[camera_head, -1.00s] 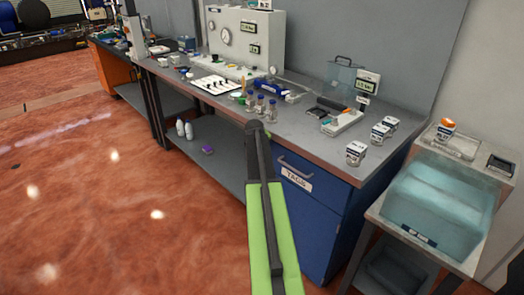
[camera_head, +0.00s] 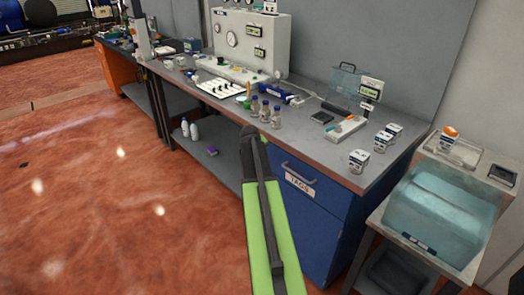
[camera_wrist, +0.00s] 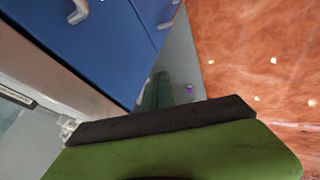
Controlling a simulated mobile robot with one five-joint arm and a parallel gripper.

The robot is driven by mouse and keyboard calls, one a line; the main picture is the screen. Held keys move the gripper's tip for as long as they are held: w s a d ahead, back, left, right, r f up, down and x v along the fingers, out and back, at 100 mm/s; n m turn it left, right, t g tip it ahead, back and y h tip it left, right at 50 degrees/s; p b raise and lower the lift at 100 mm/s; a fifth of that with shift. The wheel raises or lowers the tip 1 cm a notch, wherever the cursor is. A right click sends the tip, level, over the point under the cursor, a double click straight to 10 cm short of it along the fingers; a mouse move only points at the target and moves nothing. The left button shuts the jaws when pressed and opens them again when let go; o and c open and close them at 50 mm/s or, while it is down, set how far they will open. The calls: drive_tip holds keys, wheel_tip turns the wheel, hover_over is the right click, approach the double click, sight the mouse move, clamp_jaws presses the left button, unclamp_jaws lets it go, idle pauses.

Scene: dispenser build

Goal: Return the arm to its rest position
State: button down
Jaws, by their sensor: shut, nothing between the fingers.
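My arm rises from the bottom middle of the head view as a green link with a dark bar along it. It ends in a dark rounded joint in front of the workbench (camera_head: 318,148). In the wrist view, the green and dark arm body fills the bottom. Beyond it, the two dark green fingers of my gripper (camera_wrist: 156,92) are side by side, shut and empty. The blue drawer cabinet (camera_head: 290,220) stands just right of the arm; it also shows in the wrist view (camera_wrist: 105,50). The gripper is hidden in the head view.
Several capped vials (camera_head: 265,112), a white tray (camera_head: 218,88) and small labelled jars (camera_head: 358,161) stand on the bench. White bottles (camera_head: 194,132) and a purple item (camera_head: 212,151) are on the lower shelf. A teal tank (camera_head: 430,215) is at right. Red floor (camera_head: 90,210) at left is clear.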

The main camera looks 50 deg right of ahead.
drive_tip(key=p+v, duration=0.2)
drive_tip(key=v, duration=0.3)
drive_tip(key=shift+a+r, duration=0.15)
drive_tip(key=shift+a, duration=0.1)
drive_tip(key=w+a+r+n+t+y+p, duration=0.1)
drive_tip(key=w+a+n, duration=0.1)
drive_tip(key=w+a, duration=0.5)
drive_tip(key=w+a+n+p, duration=0.1)
drive_tip(key=w+a, duration=0.2)
drive_tip(key=a, duration=0.8)
drive_tip(key=a+n+y+p, duration=0.1)
drive_tip(key=a+y, duration=0.1)
drive_tip(key=a, duration=1.3)
drive_tip(key=s+a+n+g+y, duration=0.1)
drive_tip(key=s+a, duration=0.1)
drive_tip(key=a, duration=0.5)
drive_tip(key=s+a+y, duration=0.1)
drive_tip(key=s+a, duration=0.2)
drive_tip(key=a, duration=0.4)
drive_tip(key=s+a+f+m+g+y, duration=0.1)
drive_tip(key=s+a+g, duration=0.3)
drive_tip(key=s, duration=0.7)
drive_tip(key=shift+a+f+m+p, duration=0.45)
drive_tip(key=shift+a+f+m, duration=0.15)
drive_tip(key=shift+a+m, duration=0.3)
